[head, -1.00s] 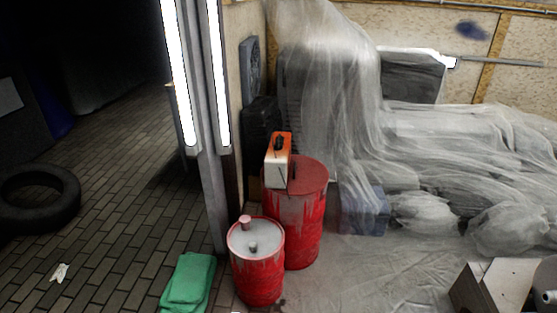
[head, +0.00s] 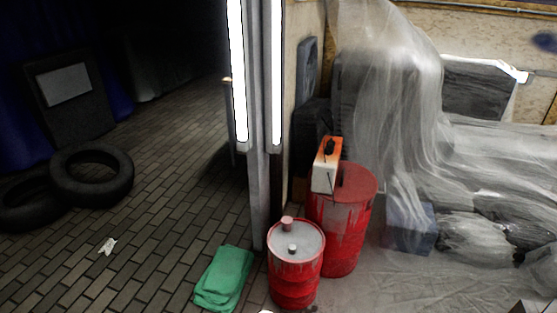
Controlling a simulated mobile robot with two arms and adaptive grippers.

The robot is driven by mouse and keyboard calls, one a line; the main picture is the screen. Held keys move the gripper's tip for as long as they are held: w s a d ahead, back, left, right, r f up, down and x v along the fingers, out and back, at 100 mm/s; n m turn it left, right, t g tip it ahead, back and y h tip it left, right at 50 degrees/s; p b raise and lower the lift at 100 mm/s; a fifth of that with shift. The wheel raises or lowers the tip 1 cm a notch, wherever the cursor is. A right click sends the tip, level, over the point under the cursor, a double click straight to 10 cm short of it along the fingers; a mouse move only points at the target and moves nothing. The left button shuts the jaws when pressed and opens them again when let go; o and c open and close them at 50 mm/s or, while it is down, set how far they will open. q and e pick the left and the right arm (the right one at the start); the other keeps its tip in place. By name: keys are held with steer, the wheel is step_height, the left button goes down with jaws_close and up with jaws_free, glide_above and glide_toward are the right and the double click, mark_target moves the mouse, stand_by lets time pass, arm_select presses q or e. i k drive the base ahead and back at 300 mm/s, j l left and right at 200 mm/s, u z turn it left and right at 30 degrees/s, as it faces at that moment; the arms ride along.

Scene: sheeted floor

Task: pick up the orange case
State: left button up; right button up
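The orange case (head: 327,164) is a small upright box, orange on top with a dark handle and whitish on its lower side. It stands on the lid of the taller red barrel (head: 345,222), near the lid's left edge, right of the centre of the head view. Neither of my grippers shows in this view.
A shorter red barrel (head: 295,264) with small items on its lid stands in front. A green folded cloth (head: 223,279) lies to its left. A lit post (head: 259,120) rises behind. Tyres (head: 92,175) lie far left. Plastic sheeting (head: 390,100) covers things at right. The brick floor at left is mostly open.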

mark_target(333, 145)
steer(key=i+l+u, duration=0.45)
steer(key=l, duration=0.2)
steer(key=i+l+u, duration=0.1)
steer(key=l+u, duration=0.15)
steer(key=l, duration=0.15)
steer(key=i+l+u, duration=0.2)
steer(key=l, duration=0.2)
steer(key=l+u, duration=0.25)
steer(key=l, duration=0.15)
